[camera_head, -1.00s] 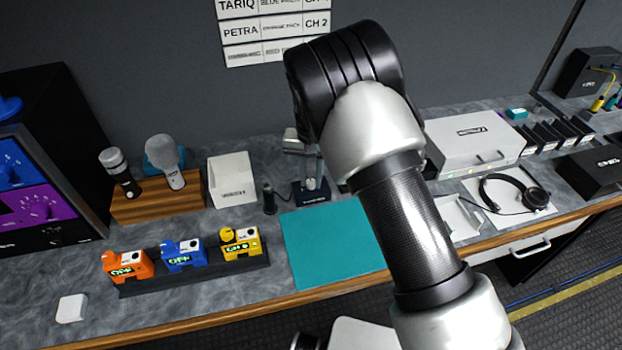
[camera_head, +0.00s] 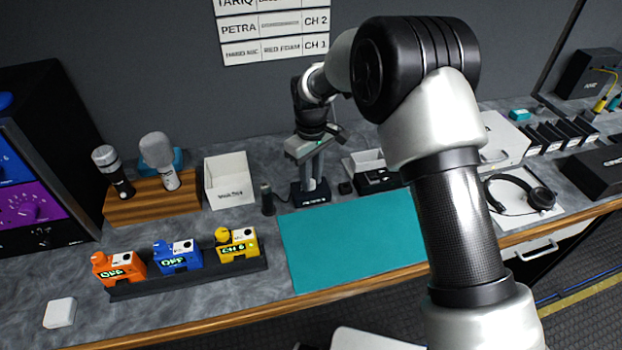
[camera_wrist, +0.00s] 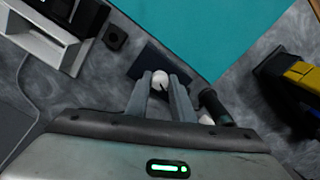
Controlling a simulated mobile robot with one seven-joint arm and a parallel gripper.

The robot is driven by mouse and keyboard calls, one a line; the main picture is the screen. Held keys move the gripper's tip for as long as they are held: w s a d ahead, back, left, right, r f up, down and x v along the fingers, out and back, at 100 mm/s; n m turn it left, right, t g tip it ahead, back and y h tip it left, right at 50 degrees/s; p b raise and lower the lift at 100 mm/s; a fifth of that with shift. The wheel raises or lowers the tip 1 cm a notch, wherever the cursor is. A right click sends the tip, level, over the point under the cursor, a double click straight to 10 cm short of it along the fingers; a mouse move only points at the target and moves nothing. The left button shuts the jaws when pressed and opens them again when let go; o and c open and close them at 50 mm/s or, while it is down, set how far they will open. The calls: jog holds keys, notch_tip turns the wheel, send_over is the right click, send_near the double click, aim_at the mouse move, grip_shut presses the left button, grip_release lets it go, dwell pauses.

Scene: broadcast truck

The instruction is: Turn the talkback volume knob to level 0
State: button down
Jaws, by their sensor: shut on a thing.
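The talkback volume knob (camera_wrist: 160,79) is a small white round knob with a dark mark, seen in the wrist view. It sits on a dark box (camera_wrist: 143,62). In the head view this black labelled box (camera_head: 297,196) stands at the left back corner of the teal mat. My gripper (camera_wrist: 161,85) points down with its two grey fingers on either side of the knob, shut on it. In the head view my gripper (camera_head: 312,180) covers the knob, so its pointer and level cannot be read there.
A dark cylinder (camera_head: 267,199) stands close left of the box. A white bin (camera_head: 230,182) and a wooden microphone stand (camera_head: 150,199) are farther left. A small dark block (camera_head: 345,188) lies to the right. The teal mat (camera_head: 350,240) in front is clear.

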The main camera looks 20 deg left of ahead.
aim_at(312, 182)
jog(key=n, duration=0.5)
dwell(0.5)
jog(key=c, duration=1.5)
grip_release()
jog(key=shift+c, duration=0.2)
notch_tip(312, 182, up, 17)
jog(key=shift+r, duration=0.2)
